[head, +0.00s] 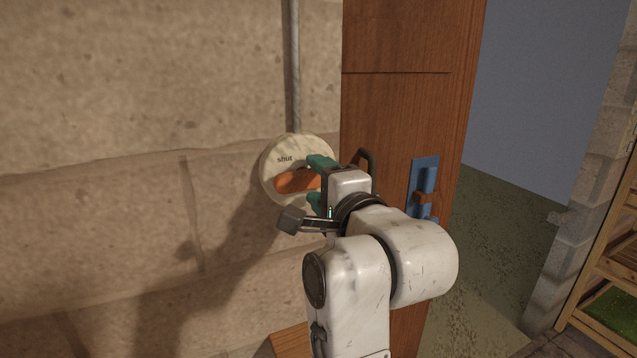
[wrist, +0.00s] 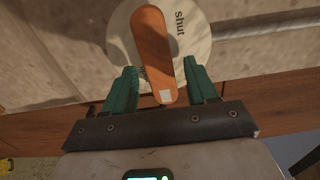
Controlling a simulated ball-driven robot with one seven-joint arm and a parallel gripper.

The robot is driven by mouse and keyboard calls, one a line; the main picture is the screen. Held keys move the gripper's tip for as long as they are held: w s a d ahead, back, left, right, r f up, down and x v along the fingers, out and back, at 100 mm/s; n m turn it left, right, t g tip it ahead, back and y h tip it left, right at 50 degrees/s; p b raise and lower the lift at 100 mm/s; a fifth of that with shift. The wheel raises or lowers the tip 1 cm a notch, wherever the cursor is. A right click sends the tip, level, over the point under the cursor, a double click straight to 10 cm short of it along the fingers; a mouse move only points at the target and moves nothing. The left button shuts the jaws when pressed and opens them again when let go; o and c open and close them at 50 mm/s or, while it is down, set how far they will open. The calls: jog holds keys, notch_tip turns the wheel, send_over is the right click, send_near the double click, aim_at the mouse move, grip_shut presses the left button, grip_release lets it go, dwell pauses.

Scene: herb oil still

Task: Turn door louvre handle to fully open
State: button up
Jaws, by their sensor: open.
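The louvre handle (head: 296,181) is an orange bar on a round cream dial (head: 272,163) marked "shut", fixed to the stone wall beside the wooden door. In the head view the bar lies near level, its right end hidden by my gripper. My gripper (head: 318,182) has green fingers and is open at the dial's right side. In the wrist view my gripper (wrist: 162,84) has one finger on each side of the orange handle (wrist: 152,50), with a gap visible on both sides. A pale square marks the handle's near end. Part of the dial's lettering is hidden.
A grey pipe (head: 293,65) runs up the wall from the dial. The wooden door (head: 405,50) stands right of it, with a dark pull handle (head: 366,160) and a blue latch plate (head: 424,180). Open ground and a wooden shelf (head: 600,275) lie further right.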

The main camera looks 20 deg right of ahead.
jog(key=s+p, duration=0.3)
jog(key=s, duration=0.7)
jog(key=shift+s+p, duration=0.15)
jog(key=shift+p, duration=0.15)
